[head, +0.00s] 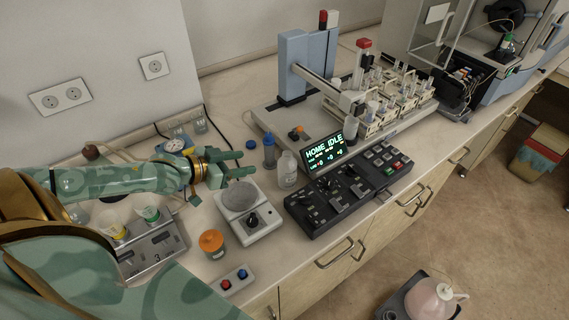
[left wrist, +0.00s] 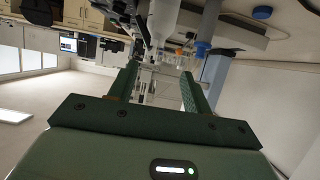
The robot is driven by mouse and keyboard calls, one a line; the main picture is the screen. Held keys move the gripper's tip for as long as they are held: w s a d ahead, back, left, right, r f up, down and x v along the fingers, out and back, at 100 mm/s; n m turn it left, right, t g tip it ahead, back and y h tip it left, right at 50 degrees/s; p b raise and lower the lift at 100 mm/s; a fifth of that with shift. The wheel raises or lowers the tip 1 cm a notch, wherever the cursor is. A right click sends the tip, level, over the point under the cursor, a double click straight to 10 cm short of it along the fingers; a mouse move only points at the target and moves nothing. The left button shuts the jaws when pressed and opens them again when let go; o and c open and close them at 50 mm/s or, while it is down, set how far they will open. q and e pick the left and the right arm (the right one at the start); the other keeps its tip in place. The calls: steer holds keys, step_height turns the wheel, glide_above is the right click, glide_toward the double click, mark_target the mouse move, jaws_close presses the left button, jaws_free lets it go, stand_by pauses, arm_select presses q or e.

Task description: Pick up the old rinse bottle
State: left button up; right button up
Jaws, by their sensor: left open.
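My left gripper (head: 244,163) is open and empty above the hotplate-like unit, its fingers pointing right toward two bottles. A translucent white bottle (head: 288,170) stands upright beside the control panel, a short way beyond the fingertips. A bluish bottle with a dark blue top (head: 269,150) stands just behind it. I cannot tell which of them is the old rinse bottle. In the left wrist view, my open fingers (left wrist: 160,82) have nothing between them close up; the white bottle (left wrist: 163,20) and the blue-topped bottle (left wrist: 203,45) show farther off. My right gripper is not in view.
The small white unit with a round grey plate (head: 240,197) is below my gripper. An orange-lidded jar (head: 212,243) and a red-and-blue button box (head: 235,281) stand nearer the front edge. The black control panel (head: 350,190) and autosampler (head: 300,75) crowd the right side.

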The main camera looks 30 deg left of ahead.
arm_select(q)
steer(key=d+b+x, duration=0.1)
steer(key=b+x, duration=0.1)
steer(key=x, duration=0.2)
steer(key=b, duration=0.2)
glide_toward(291, 154)
steer(key=x, duration=0.4)
steer(key=b+x, duration=0.1)
steer(key=x, duration=0.3)
steer(key=shift+w+d+f+b, duration=0.1)
steer(key=shift+w+f+b, duration=0.1)
steer(key=shift+w+b, duration=0.15)
steer(key=shift+s+r, duration=0.1)
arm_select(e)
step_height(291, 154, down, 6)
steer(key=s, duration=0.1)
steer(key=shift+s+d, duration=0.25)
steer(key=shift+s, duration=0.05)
arm_select(q)
jaws_close()
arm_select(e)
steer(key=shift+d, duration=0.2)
